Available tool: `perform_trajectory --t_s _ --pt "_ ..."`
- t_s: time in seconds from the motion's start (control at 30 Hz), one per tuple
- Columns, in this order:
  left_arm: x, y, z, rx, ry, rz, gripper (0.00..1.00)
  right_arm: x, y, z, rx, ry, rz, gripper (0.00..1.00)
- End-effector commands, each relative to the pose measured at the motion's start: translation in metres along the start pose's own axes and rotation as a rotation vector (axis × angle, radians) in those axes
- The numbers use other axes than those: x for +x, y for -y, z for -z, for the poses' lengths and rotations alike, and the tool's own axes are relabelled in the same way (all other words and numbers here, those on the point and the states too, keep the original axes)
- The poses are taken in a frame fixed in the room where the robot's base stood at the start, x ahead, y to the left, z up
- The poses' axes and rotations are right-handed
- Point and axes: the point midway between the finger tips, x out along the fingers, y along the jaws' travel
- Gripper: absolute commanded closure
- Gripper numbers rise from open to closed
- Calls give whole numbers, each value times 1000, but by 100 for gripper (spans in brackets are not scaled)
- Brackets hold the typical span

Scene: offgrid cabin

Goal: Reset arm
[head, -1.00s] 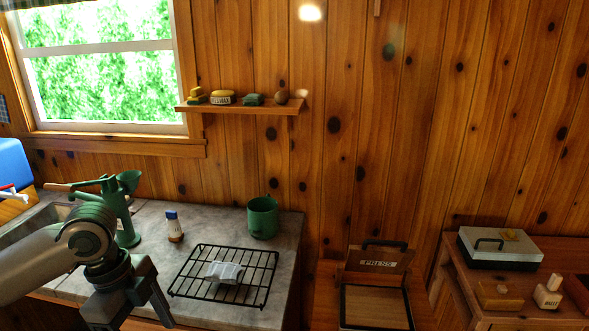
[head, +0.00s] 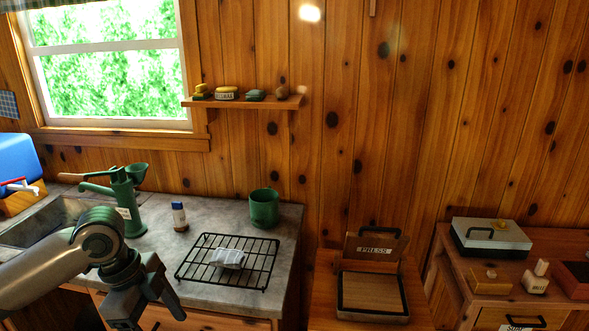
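My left arm comes in from the left, and its gripper (head: 150,300) hangs in front of the counter's front edge, left of the black wire rack (head: 262,268). Its fingers point down and to the right, with the tips low in the picture. It touches nothing that I can see, and how far the fingers are apart is unclear. My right arm and gripper are not in view.
The counter (head: 200,230) holds a green hand pump (head: 124,200), a small bottle (head: 179,217), a green mug (head: 264,208) and a folded cloth (head: 229,258) on the rack. A press box (head: 372,295) stands open to the right. A metal-lidded box (head: 490,237) is farther right.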

Motion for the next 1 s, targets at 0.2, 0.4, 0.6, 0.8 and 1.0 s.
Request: perform_trajectory --t_s 0.2,0.4,0.6,0.8,1.0 --pt "30 32 5 -102 -67 44 28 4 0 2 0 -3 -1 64" --pt "77 75 4 -256 -150 107 28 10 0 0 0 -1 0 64" --pt "164 127 -18 -511 -240 198 28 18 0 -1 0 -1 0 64" --pt "266 148 -63 -761 -273 283 28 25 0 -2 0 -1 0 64" --pt "367 128 -112 -956 -252 340 28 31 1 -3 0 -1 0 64"
